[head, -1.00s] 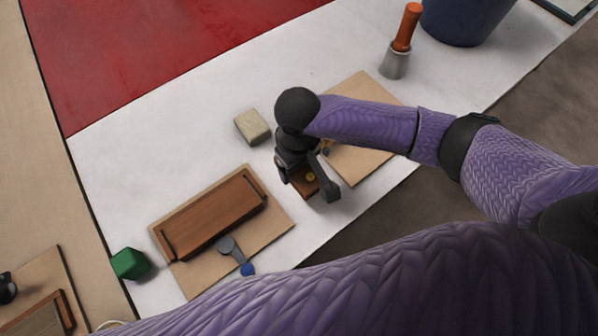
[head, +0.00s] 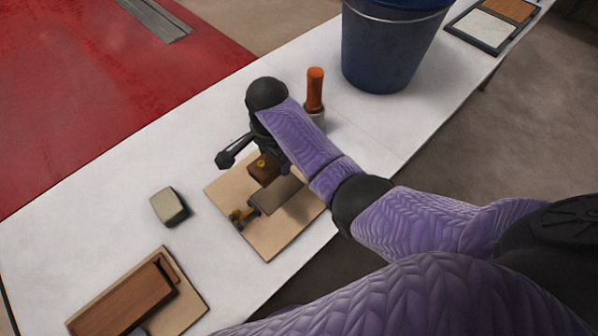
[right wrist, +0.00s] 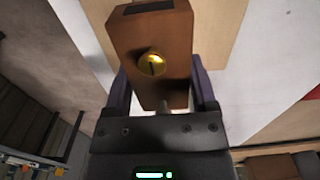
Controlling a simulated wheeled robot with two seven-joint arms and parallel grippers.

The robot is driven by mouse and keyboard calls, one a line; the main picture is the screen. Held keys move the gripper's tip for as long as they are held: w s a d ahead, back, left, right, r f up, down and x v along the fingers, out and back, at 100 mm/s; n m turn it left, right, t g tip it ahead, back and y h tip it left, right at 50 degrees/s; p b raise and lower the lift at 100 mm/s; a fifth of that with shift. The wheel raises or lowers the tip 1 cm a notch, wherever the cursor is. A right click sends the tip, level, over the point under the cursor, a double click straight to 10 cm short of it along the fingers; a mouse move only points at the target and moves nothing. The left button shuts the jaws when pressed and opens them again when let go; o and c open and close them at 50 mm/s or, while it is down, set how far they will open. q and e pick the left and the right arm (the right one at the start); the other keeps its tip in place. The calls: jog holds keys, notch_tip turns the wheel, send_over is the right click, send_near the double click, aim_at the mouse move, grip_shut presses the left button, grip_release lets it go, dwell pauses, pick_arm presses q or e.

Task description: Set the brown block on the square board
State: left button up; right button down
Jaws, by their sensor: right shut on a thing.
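The brown block (head: 263,167), with a round brass fitting on its face, is held in my right gripper (head: 250,158). In the right wrist view the block (right wrist: 150,45) sits between the two fingers. The square board (head: 272,245) is a tan panel on the white bench. The block shows over the board's far edge; whether it touches the board I cannot tell. My right forearm hides the board's right part. My left gripper is not in view.
An orange-handled tool (head: 315,90) stands just behind the right arm, with a blue bucket (head: 385,50) beyond. A beige block (head: 169,206) lies left of the board. Another board (head: 190,310) with a brown wooden piece (head: 125,302) is at lower left. Bench between them is clear.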

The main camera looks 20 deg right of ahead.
aim_at(279, 190)
notch_tip(279, 190, down, 10)
jog(key=b, duration=0.5)
jog(key=shift+s+f+b, duration=0.15)
jog(key=shift+f+b, duration=0.1)
jog(key=shift+b, duration=0.15)
jog(key=shift+r, duration=0.15)
grip_release()
notch_tip(279, 190, up, 12)
jog(key=p, duration=0.6)
jog(key=shift+p, duration=0.35)
